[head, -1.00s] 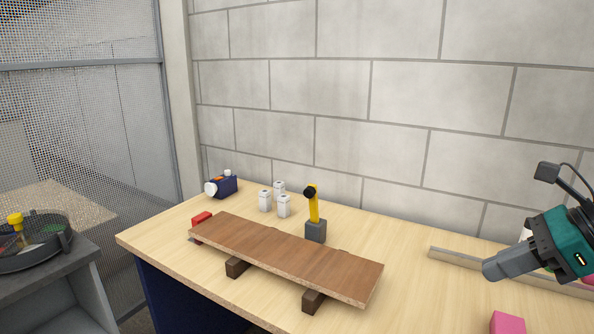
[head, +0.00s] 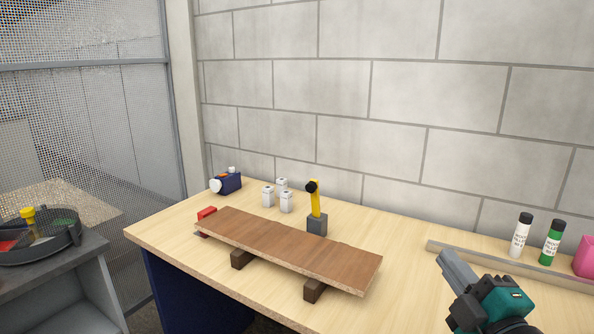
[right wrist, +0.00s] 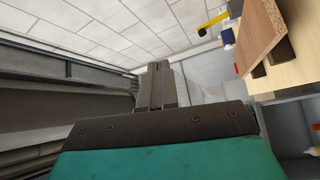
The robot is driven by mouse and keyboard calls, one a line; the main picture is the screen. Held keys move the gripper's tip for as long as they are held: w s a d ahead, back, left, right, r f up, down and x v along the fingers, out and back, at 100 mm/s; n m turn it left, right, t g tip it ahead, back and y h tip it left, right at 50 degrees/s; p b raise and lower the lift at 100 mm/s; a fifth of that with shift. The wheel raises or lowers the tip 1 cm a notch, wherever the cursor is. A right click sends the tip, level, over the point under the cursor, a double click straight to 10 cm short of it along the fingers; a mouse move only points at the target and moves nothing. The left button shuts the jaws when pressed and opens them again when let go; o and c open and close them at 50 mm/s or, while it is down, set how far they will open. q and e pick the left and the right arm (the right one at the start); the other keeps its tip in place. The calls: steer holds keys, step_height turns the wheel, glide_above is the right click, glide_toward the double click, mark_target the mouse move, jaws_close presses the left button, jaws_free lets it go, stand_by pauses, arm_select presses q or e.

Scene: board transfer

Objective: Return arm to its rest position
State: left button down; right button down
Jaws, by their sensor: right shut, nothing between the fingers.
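My right gripper (head: 450,264) is at the lower right of the head view, to the right of the wooden board and apart from it. Its fingers are shut with nothing between them; they also show shut in the right wrist view (right wrist: 157,85). The brown board (head: 285,247) lies across dark support blocks (head: 241,259) on the light wooden table (head: 400,290). The board's end also shows at the upper right of the right wrist view (right wrist: 258,35). My left gripper is not in view.
A yellow-armed device on a grey base (head: 317,224) stands behind the board, with several white containers (head: 286,202) and a blue device (head: 229,184) farther back left. Two bottles (head: 521,236) and a pink block (head: 585,257) stand at right. A dark round tray (head: 60,240) sits far left.

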steer(key=s+d+f+m+g+h, duration=0.1)
steer(key=s+f+m+g+h, duration=0.2)
steer(key=s+f+m+g, duration=0.4)
steer(key=s+d+f+m+g+h, duration=0.1)
steer(key=s+f+m+g+h, duration=0.2)
steer(key=f, duration=0.6)
steer(key=s+a+f+m+g+y, duration=0.2)
steer(key=s+a+f+g, duration=0.15)
steer(key=s, duration=0.35)
steer(key=s+a+f+m+g+y, duration=0.1)
steer(key=s+a+f+m+g, duration=0.2)
steer(key=s, duration=0.4)
steer(key=w+a+f+n+t+y+b, duration=0.1)
steer(key=w+f+t+b, duration=0.4)
steer(key=f, duration=1)
steer(key=w+t, duration=0.2)
steer(key=w, duration=0.1)
steer(key=shift+w+y, duration=0.15)
steer(key=shift+y, duration=0.25)
steer(key=shift+t, duration=0.25)
